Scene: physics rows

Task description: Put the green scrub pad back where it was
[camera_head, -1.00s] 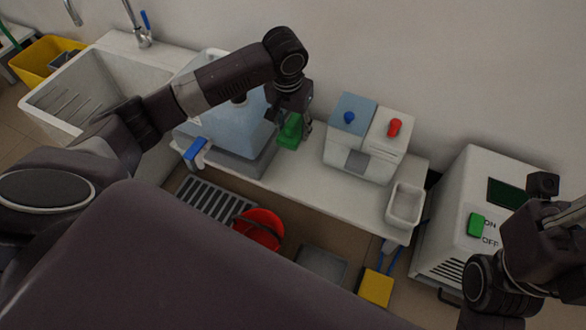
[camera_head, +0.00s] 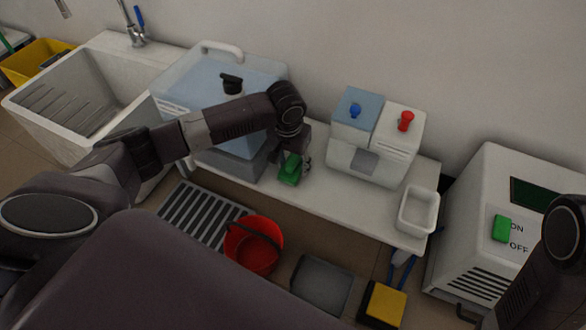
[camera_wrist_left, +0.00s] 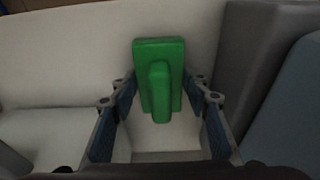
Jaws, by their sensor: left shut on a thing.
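The green scrub pad (camera_head: 290,170) is a green block with a raised grip. It also shows in the left wrist view (camera_wrist_left: 158,80), between the two fingers. My left gripper (camera_head: 292,160) is shut on it, over the white bench between the blue tank and the two-part dispenser. I cannot tell whether the pad touches the bench top. Part of the pad is hidden by the gripper in the head view. My right arm shows at the lower right of the head view, but its gripper does not.
The white bench (camera_head: 325,200) has a clear strip at its front. A blue tank (camera_head: 205,75), a dispenser (camera_head: 352,165) with blue and red knobs, and a white tray (camera_head: 402,220) stand on it. A red bucket (camera_head: 252,262) is on the floor; a white machine (camera_head: 470,240) stands right.

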